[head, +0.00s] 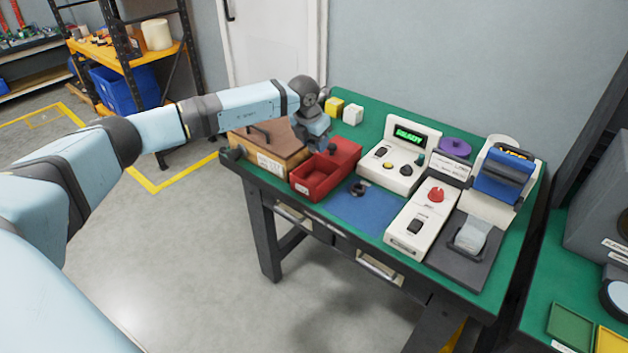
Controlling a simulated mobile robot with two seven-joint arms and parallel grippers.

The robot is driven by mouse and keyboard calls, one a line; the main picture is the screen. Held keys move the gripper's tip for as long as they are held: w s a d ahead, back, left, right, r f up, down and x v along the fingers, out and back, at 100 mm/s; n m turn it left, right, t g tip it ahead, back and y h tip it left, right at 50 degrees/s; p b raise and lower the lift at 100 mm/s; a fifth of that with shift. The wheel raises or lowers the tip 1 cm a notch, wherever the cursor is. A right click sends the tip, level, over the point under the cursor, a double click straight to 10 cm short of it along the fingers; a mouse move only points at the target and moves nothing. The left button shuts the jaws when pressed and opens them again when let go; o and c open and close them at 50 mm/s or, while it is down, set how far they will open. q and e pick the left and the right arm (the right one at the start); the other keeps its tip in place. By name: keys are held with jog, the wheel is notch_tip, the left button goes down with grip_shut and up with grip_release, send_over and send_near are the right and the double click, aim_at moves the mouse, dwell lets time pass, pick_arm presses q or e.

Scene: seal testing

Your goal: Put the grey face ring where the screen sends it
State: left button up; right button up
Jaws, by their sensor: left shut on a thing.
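My left gripper (325,147) is above the back part of the red tray (318,193), shut on a small dark thing (332,148). I cannot tell for sure whether this is the grey face ring. The front compartment of the red tray looks empty. A small dark ring-like piece (360,188) lies on the blue mat (375,208), right of the tray. The screen (408,136) on the white tester shows green lettering, too small to read surely. My right gripper is not in view.
A wooden box (262,160) with a dark handle stands left of the red tray. Yellow (334,106) and white (353,114) blocks stand behind. The mat's front is clear.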

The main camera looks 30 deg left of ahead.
pick_arm(q)
send_over(316, 184)
jog(key=f, duration=0.8)
jog(key=shift+s, duration=0.35)
jog(key=shift+f, duration=0.9)
notch_tip(316, 184, down, 3)
jog(key=shift+f, duration=0.15)
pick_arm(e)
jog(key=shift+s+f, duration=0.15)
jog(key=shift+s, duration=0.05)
pick_arm(q)
jog(key=shift+f, duration=0.15)
jog(key=o, duration=0.7)
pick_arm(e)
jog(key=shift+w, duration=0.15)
